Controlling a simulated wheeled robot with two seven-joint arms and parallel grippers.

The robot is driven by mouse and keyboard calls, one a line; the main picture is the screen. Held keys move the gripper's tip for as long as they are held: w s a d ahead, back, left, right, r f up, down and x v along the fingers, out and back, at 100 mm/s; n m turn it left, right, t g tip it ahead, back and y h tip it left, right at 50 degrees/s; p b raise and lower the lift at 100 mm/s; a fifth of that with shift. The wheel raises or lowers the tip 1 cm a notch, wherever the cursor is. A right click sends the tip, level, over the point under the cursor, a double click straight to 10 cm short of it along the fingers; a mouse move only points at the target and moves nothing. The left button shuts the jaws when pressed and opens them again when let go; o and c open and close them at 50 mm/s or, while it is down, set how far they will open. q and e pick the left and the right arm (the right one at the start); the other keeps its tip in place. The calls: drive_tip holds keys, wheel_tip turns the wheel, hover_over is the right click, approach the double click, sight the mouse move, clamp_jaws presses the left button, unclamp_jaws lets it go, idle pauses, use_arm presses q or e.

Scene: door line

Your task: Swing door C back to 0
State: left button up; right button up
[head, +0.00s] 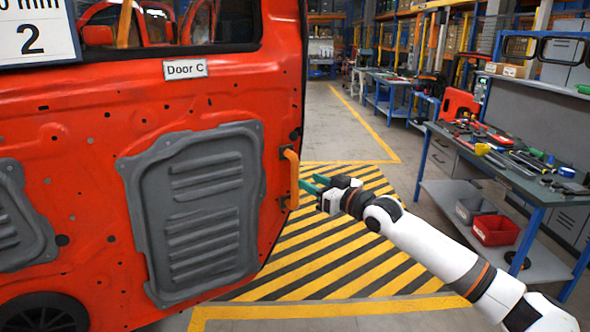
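Door C is a large red door panel (95,115) with a white "Door C" label (185,69) and a grey ribbed inner panel (195,205). It fills the left half of the head view. An orange handle (292,175) stands upright on its right edge. My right gripper (308,183) has green fingers that look apart, with nothing between them. It is just right of the handle, its fingertips close to the handle's right side; I cannot tell whether they touch. My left gripper is not in view.
Yellow and black hazard stripes (335,255) mark clear floor beyond and right of the door. A workbench with tools (560,192) stands at the right, with a red bin (495,230) on its lower shelf. A sign with "2" (35,33) is at top left.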

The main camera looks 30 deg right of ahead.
sight(298, 175)
drive_tip(key=w, duration=0.1)
drive_tip(key=w+p, duration=0.1)
drive_tip(key=w, duration=0.3)
drive_tip(key=shift+w+a+p, duration=0.15)
drive_tip(key=shift+a+p, duration=0.2)
drive_tip(key=shift+w+a, duration=0.2)
drive_tip(key=shift+w, duration=0.65)
drive_tip(key=shift+c, duration=0.6)
clamp_jaws()
